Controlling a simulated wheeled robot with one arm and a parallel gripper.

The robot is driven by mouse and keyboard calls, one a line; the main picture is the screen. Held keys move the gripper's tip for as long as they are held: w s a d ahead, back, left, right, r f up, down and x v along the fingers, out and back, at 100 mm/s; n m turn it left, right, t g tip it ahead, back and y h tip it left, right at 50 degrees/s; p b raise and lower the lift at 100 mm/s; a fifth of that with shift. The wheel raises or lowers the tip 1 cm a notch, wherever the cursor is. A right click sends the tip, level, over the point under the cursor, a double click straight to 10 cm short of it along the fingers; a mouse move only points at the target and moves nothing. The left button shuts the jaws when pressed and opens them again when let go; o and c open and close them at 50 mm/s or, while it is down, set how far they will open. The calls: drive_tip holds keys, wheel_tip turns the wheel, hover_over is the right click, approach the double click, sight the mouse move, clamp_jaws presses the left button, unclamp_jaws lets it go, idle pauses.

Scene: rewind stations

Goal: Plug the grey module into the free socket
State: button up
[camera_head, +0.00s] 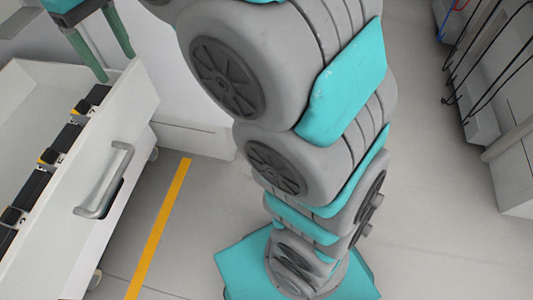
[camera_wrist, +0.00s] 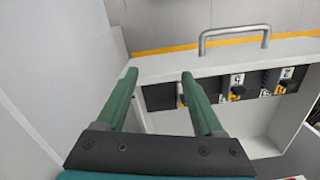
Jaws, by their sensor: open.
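My gripper (camera_wrist: 158,72) is open and empty, its two green fingers apart. In the head view my gripper (camera_head: 117,66) hangs at the upper left, over the far end of an open white drawer (camera_head: 135,108). Black units (camera_head: 62,140) with yellow and white parts stand in a row along the inside of the drawer's front wall. In the wrist view the black units (camera_wrist: 236,88) lie beyond and right of the fingers. I cannot tell a grey module or which socket is free.
The drawer's metal handle (camera_head: 104,180) sticks out over the floor. A yellow floor stripe (camera_head: 160,228) runs beside the drawer. A rack with hanging black cables (camera_head: 480,60) stands at the upper right. The grey floor between is clear except for my base.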

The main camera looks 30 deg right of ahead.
drive_tip(key=s+d+f+m, duration=0.3)
drive_tip(key=s+d+f, duration=0.5)
drive_tip(key=s, duration=0.4)
drive_tip(key=s+d+f+m+g, duration=0.1)
drive_tip(key=s+d+f+m, duration=0.3)
drive_tip(key=s+d+f, duration=0.4)
drive_tip(key=s+d, duration=0.2)
drive_tip(key=s, duration=0.2)
drive_tip(key=shift+s+d+f, duration=0.2)
drive_tip(key=shift+d+f, duration=0.1)
drive_tip(key=shift+f, duration=0.1)
